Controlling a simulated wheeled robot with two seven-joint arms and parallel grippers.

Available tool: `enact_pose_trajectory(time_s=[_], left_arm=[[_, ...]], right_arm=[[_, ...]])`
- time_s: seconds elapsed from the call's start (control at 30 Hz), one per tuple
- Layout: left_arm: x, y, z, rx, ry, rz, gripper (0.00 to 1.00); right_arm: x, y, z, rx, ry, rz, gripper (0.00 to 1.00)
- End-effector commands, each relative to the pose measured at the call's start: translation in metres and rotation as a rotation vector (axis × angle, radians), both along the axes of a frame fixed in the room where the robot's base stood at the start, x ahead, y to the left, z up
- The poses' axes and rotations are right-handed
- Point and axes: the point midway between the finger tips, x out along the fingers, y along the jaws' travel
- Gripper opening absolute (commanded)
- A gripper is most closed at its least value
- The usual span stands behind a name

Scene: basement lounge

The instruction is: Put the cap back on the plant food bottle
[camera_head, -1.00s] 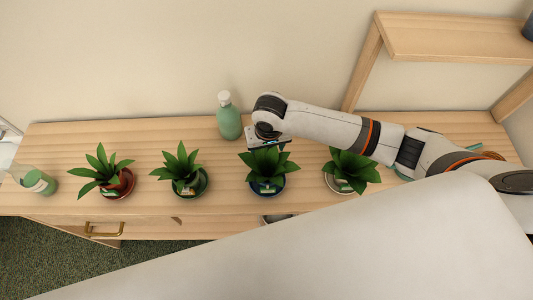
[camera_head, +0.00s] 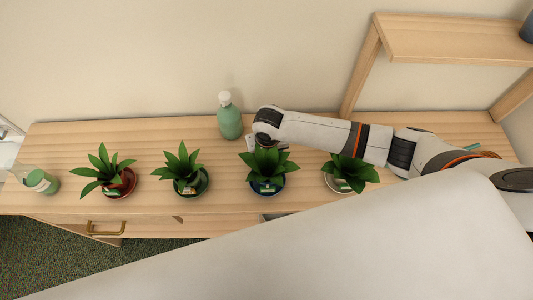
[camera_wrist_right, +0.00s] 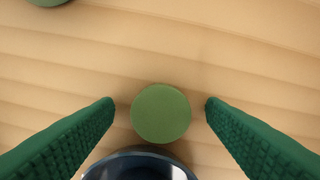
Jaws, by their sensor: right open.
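A flat green disc (camera_wrist_right: 161,114), which looks like the cap, lies on the wooden top between my right fingers. My right gripper (camera_wrist_right: 160,105) is open around it, with a gap on both sides. In the head view my right wrist hangs behind the plant in the blue pot (camera_head: 266,188), and the disc is hidden there. A clear bottle with a green label (camera_head: 42,182) stands at the far left end and may be the plant food bottle. Its mouth is too small to make out. My left gripper is not in view.
A green bottle with a white top (camera_head: 229,122) stands just left of my right wrist. Several potted plants line the wooden top (camera_head: 75,145). The blue pot's rim (camera_wrist_right: 140,158) is close below the disc. A shelf (camera_head: 450,38) is at back right.

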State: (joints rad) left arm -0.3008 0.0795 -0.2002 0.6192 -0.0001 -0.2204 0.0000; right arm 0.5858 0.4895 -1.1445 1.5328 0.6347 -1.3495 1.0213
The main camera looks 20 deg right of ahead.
Motion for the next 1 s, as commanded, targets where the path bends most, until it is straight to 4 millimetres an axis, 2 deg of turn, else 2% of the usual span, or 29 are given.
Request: enact_pose_trajectory(time_s=[0.13,0.17,0.43,0.83,1.0], left_arm=[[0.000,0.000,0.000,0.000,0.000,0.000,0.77],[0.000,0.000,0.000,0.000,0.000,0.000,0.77],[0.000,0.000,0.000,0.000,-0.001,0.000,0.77],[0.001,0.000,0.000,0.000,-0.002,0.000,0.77],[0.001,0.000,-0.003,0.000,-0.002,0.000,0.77]], right_arm=[[0.000,0.000,0.000,0.000,0.000,0.000,0.65],[0.000,0.000,0.000,0.000,0.000,-0.001,0.62],[0.000,0.000,0.000,0.000,0.000,-0.001,0.19],[0.000,0.000,0.002,0.000,0.000,-0.001,0.18],[0.001,0.000,0.024,0.002,-0.003,0.000,0.17]])
